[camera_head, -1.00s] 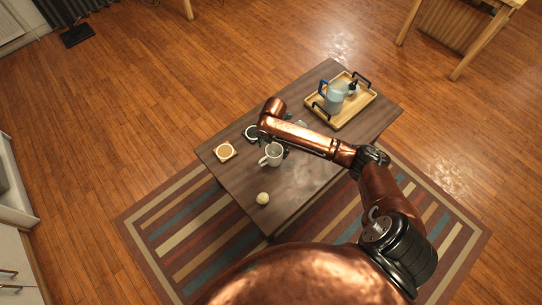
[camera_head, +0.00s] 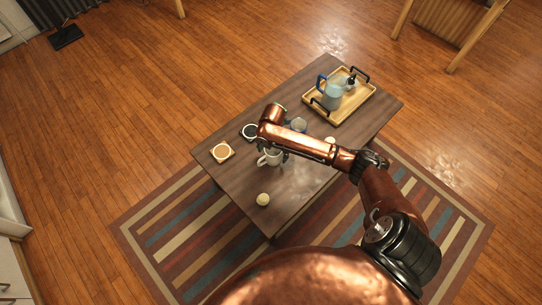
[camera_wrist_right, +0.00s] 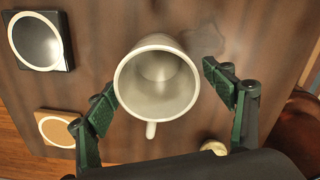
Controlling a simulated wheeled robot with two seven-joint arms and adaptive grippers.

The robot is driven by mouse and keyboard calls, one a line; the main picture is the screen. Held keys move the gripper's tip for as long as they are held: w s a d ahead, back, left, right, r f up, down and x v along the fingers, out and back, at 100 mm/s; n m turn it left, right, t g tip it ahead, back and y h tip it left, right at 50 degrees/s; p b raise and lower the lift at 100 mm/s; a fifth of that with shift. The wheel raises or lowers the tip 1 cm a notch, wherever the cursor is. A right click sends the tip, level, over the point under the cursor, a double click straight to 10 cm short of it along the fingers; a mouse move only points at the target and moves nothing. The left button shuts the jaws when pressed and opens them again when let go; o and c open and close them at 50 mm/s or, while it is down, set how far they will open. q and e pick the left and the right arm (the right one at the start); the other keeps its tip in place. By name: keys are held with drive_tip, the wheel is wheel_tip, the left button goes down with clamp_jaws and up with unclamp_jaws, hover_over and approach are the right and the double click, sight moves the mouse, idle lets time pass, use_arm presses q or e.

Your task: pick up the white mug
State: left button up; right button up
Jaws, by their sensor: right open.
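The white mug (camera_head: 270,159) stands upright on the dark wooden table, partly hidden under my right arm in the head view. In the right wrist view, I look down into the open, empty mug (camera_wrist_right: 157,85), with its handle toward the bottom of the picture. My right gripper (camera_wrist_right: 163,92) is open, with one green-padded finger on each side of the mug's rim. The left finger looks very close to the mug; I cannot tell whether it touches. My left gripper is not in view.
A tan-topped coaster (camera_head: 221,152) and a dark one (camera_head: 250,132) lie left of the mug. A pale ball (camera_head: 263,199) sits near the front edge. A greyish cup (camera_head: 299,125) stands behind my arm. A wooden tray (camera_head: 361,101) holds a pitcher (camera_head: 332,96) and a bottle.

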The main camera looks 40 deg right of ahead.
drive_tip(key=shift+c, duration=0.7)
drive_tip(key=c, duration=1.3)
drive_tip(key=shift+c, duration=0.3)
drive_tip(key=shift+r, duration=0.15)
